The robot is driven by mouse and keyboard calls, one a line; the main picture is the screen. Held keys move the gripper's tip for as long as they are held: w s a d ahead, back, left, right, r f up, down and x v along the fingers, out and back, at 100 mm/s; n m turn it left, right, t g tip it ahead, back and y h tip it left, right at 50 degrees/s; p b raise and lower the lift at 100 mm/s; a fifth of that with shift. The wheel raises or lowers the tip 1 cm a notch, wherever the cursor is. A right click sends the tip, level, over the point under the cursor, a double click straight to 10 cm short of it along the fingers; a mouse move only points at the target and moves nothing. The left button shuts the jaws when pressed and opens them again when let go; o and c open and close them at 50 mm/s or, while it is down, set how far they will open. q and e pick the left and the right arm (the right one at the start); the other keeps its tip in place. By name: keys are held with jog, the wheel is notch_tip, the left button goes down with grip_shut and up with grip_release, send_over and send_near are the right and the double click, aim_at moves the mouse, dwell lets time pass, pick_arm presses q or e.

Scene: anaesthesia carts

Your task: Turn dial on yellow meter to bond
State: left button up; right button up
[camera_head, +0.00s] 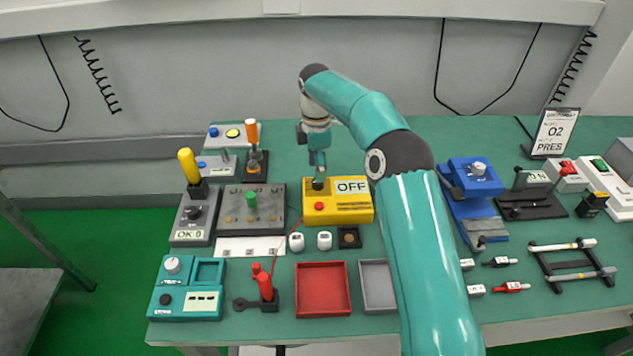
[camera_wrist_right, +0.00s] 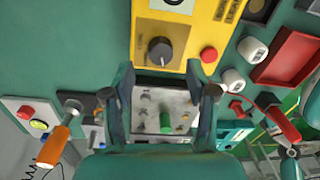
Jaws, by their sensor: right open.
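The yellow meter (camera_head: 345,212) stands in the middle of the green bench, with a display reading OFF (camera_head: 351,187) and a red button. Its dark round dial (camera_wrist_right: 160,50) shows clearly in the wrist view; in the head view it is largely covered by my gripper. My right gripper (camera_head: 318,170) is above the dial, pointing down. In the wrist view its two fingers (camera_wrist_right: 160,76) are open and apart, with the dial just beyond the tips, between their lines. I cannot tell whether they touch it. My left gripper is not in view.
A grey box with a green knob (camera_head: 251,199) and a grey meter with a yellow handle (camera_head: 193,217) stand left of the meter. White caps (camera_head: 297,242) and a red tray (camera_head: 323,290) lie in front. A blue device (camera_head: 470,180) stands right, beyond my arm.

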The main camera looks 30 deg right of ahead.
jog(key=shift+f, duration=2.1)
jog(key=shift+c, duration=0.3)
grip_shut()
